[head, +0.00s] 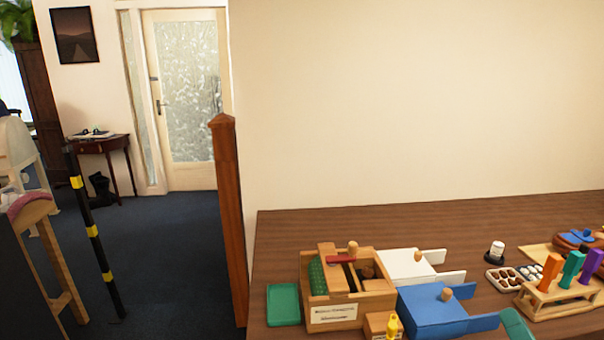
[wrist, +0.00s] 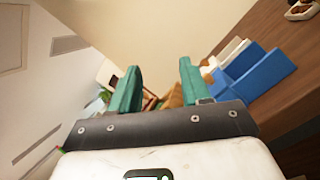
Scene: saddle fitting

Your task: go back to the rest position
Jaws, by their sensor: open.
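My gripper (wrist: 158,92) shows in the wrist view with its two green fingers spread apart and nothing between them. Behind the fingers, farther off, are the wooden table and its boxes, partly hidden by the fingers. In the head view a small green piece at the bottom edge (head: 516,324), in front of the blue box, may be part of my gripper; I cannot tell for sure.
The table (head: 380,225) bears a wooden box (head: 330,316), a white box (head: 408,264), a blue box (head: 430,308), a green tray (head: 284,304) and a rack with coloured pieces (head: 560,300). A wooden post (head: 228,220) and a black-yellow pole (head: 95,240) stand left. The table's back is clear.

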